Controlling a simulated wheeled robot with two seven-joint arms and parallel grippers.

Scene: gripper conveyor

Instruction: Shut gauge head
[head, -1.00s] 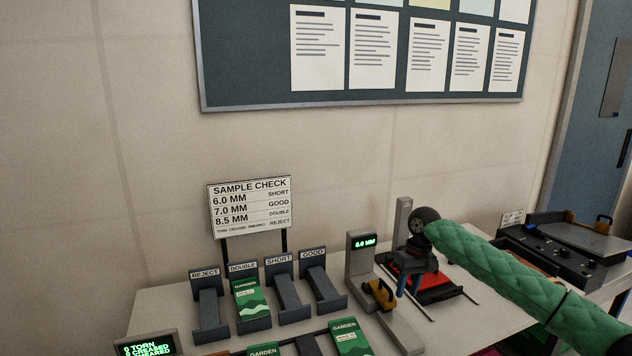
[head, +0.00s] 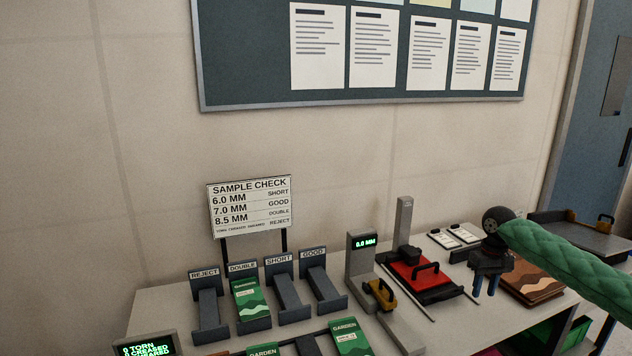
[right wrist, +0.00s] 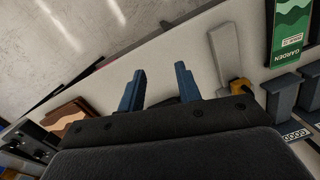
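The gauge (head: 361,264) is a grey post whose green display reads 0.0 MM, on the table right of the sorting slots. Its yellow-handled head (head: 380,293) sits low in front of the post over a long grey base (head: 402,334); I cannot tell whether any gap is left under it. The yellow part also shows in the right wrist view (right wrist: 240,88). My right gripper (head: 486,290) is open and empty, well to the right of the gauge, past the red plate; its blue fingers stand apart in the right wrist view (right wrist: 160,84). My left gripper is not in view.
A red plate with a black handle (head: 424,277) sits on rails between gauge and gripper. Brown packets (head: 535,279) lie beside my right gripper. Slots marked REJECT, DOUBLE, SHORT and GOOD (head: 314,254) stand left; a green GARDEN packet (head: 250,300) is in DOUBLE.

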